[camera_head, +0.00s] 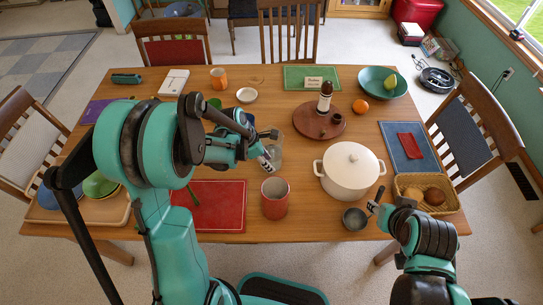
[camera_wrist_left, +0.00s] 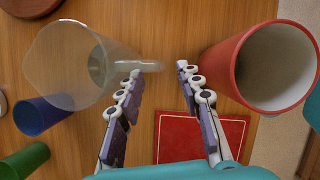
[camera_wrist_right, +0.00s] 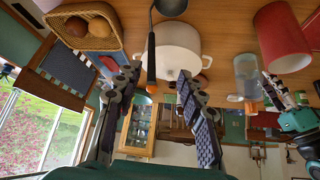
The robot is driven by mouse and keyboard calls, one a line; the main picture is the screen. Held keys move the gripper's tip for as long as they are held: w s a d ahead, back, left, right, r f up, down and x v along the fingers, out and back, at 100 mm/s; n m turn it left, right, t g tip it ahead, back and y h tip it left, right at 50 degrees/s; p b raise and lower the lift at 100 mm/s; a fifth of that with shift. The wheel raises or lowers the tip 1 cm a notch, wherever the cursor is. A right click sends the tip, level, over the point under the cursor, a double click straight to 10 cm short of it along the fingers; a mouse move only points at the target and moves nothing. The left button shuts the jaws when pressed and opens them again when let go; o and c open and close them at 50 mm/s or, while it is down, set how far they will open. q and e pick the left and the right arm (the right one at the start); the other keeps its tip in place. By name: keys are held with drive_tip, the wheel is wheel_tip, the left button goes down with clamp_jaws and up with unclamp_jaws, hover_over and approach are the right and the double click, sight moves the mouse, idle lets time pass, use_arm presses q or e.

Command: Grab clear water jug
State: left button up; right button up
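The clear water jug (camera_head: 275,152) stands on the table in the head view, partly behind my left gripper (camera_head: 268,148). In the left wrist view the jug (camera_wrist_left: 75,65) is at the upper left, its clear handle (camera_wrist_left: 152,66) pointing toward the gap between my left fingertips (camera_wrist_left: 158,72). The left fingers are apart; I cannot tell whether they touch the handle. The jug (camera_wrist_right: 247,75) also shows in the right wrist view. My right gripper (camera_wrist_right: 158,76) is open, with a dark pan handle (camera_wrist_right: 151,58) seen between its fingers.
A red cup (camera_wrist_left: 275,65) stands close to the right of my left fingers. A white pot (camera_head: 350,172), small pan (camera_head: 355,219) and wicker basket (camera_head: 447,207) are on the right.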

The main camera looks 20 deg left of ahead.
sight(273, 175)
use_arm(q)
drive_tip(key=b+x, duration=0.2)
drive_tip(key=x, duration=0.3)
drive_tip(key=shift+s+d, duration=0.1)
clamp_jaws()
drive_tip(key=shift+r, duration=0.1)
